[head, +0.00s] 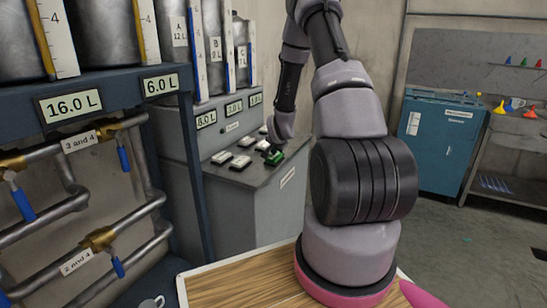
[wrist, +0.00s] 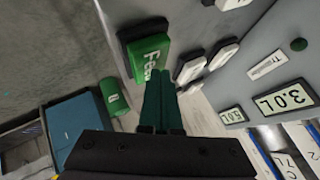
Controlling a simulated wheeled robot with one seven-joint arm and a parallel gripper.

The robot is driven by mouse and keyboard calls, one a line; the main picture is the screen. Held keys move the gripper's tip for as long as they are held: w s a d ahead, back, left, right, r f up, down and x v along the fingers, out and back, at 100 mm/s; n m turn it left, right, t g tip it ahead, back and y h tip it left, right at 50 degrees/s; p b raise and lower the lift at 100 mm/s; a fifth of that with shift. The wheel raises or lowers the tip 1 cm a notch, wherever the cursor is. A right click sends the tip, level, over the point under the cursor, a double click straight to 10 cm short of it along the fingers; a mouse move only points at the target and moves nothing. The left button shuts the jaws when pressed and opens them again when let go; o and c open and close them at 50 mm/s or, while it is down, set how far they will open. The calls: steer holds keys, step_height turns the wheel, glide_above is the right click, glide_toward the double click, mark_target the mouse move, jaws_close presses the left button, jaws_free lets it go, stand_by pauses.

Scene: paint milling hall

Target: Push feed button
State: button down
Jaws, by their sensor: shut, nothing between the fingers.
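The green Feed button (wrist: 150,50) is a block with white lettering on a black base, near the corner of the grey console. In the head view it is a small green patch (head: 275,158) below the end of my arm. My gripper (wrist: 158,73) is shut and empty, its dark green fingers side by side. The fingertips overlap the lower edge of the button in the wrist view and hide part of its label. I cannot tell whether they touch it. In the head view my fingers are too small to make out.
Several white buttons (head: 240,162) sit on the console top (head: 250,177), close beside the Feed button. Volume displays (head: 234,108) are on the panel behind, below tall gauges. A pipe rack with valves (head: 100,238) is at left. A blue cabinet (head: 438,145) stands across open floor.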

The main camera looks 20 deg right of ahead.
mark_target(274, 157)
steer(key=shift+f, duration=0.2)
stand_by(0.5)
steer(key=shift+r, duration=0.6)
steer(key=shift+r, duration=0.1)
steer(key=shift+r, duration=2.9)
